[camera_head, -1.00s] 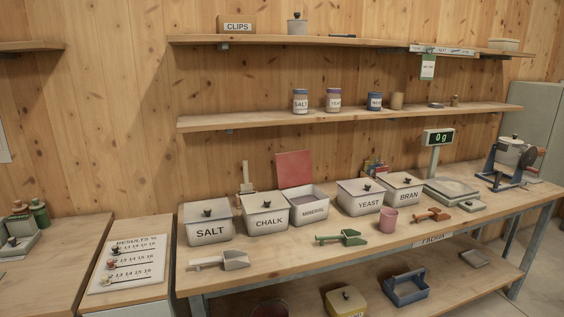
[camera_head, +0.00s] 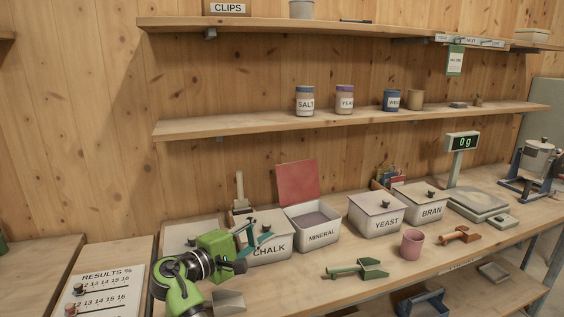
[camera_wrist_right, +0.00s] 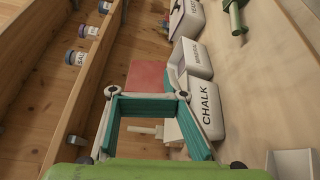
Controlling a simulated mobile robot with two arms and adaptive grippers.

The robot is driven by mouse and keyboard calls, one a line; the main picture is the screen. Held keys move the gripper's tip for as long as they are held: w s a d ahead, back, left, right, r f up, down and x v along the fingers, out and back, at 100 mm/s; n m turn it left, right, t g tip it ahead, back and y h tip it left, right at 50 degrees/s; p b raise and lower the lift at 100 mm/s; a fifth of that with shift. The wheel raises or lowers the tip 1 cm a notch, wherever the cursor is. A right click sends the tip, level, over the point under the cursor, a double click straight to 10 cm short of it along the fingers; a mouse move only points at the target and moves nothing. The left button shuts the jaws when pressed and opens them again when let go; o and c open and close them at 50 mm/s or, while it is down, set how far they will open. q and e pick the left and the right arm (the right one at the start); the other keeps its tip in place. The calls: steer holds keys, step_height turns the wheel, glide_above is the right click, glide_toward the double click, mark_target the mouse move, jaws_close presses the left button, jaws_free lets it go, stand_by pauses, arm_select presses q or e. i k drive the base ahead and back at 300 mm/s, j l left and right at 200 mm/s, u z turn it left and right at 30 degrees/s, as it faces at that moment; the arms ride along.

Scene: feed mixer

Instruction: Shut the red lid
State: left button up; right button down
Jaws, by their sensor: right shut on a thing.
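The red lid (camera_head: 297,183) stands upright at the back of the white MINERAL bin (camera_head: 319,236), which is open with grey contents showing. The red lid also shows beyond the fingers in the right wrist view (camera_wrist_right: 147,75). My right gripper (camera_head: 256,237) is at the CHALK bin (camera_head: 272,252), left of the MINERAL bin and apart from the red lid. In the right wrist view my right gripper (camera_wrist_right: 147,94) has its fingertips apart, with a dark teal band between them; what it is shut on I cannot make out. My left gripper is out of view.
The YEAST bin (camera_head: 376,220) and BRAN bin (camera_head: 424,208) stand to the right. A shelf (camera_head: 350,121) runs above the bench.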

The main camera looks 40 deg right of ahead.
mark_target(297, 182)
steer(key=i+l, duration=0.9)
steer(key=i, duration=0.15)
